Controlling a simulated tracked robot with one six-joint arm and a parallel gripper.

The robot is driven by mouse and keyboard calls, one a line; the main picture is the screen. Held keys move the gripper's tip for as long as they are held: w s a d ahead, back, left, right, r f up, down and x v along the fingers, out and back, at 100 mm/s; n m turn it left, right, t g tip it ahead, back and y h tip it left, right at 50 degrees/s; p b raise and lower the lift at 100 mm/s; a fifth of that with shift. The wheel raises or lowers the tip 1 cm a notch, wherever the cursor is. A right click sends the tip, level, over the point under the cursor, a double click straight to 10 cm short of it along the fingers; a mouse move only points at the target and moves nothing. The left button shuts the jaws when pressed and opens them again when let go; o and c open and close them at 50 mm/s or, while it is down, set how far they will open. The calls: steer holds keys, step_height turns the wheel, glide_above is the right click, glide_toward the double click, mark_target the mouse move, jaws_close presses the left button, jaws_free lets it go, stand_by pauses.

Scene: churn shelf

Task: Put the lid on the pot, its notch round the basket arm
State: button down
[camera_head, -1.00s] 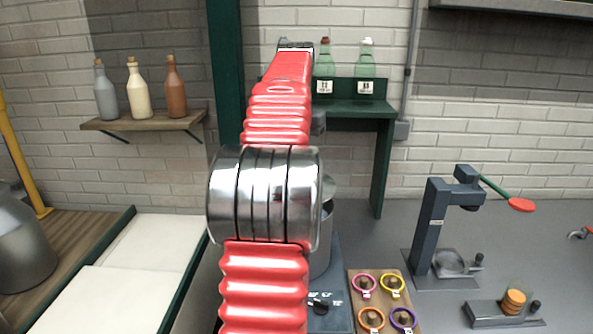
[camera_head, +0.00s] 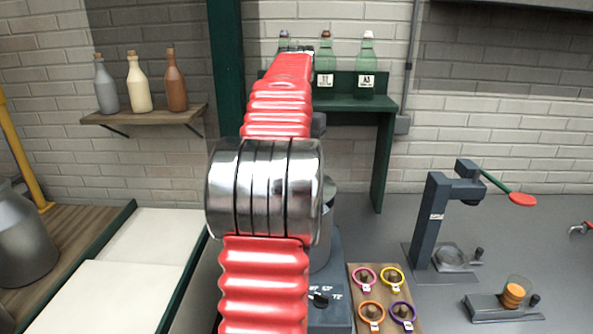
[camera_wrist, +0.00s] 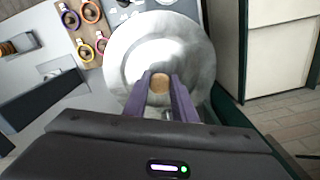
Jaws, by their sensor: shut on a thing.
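In the wrist view my gripper (camera_wrist: 160,80) has its two purple fingers shut on the cork-coloured knob of the lid (camera_wrist: 133,52). The lid is a wide, round, shiny metal disc that fills the middle of that view. Its near edge lies behind the fingers and the wrist housing, and I cannot make out its notch. In the head view a grey metal pot (camera_head: 321,252) stands behind my red arm, mostly hidden by it. My gripper is hidden there. I cannot tell the basket arm, nor whether the lid touches the pot.
A board with coloured rings (camera_head: 364,326) stands right of the pot, beside a control panel with a dial (camera_head: 320,300). A dark press (camera_head: 431,225) with a red-tipped lever stands further right. A green shelf (camera_head: 345,104) holds bottles behind. Pale panels (camera_head: 160,245) lie left.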

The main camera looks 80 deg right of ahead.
steer(key=shift+f, duration=0.15)
steer(key=shift+f, duration=0.6)
steer(key=shift+f, duration=0.55)
stand_by(0.5)
steer(key=c, duration=1.4)
jaws_free()
steer(key=shift+w+r, duration=0.1)
steer(key=shift+r, duration=3.4)
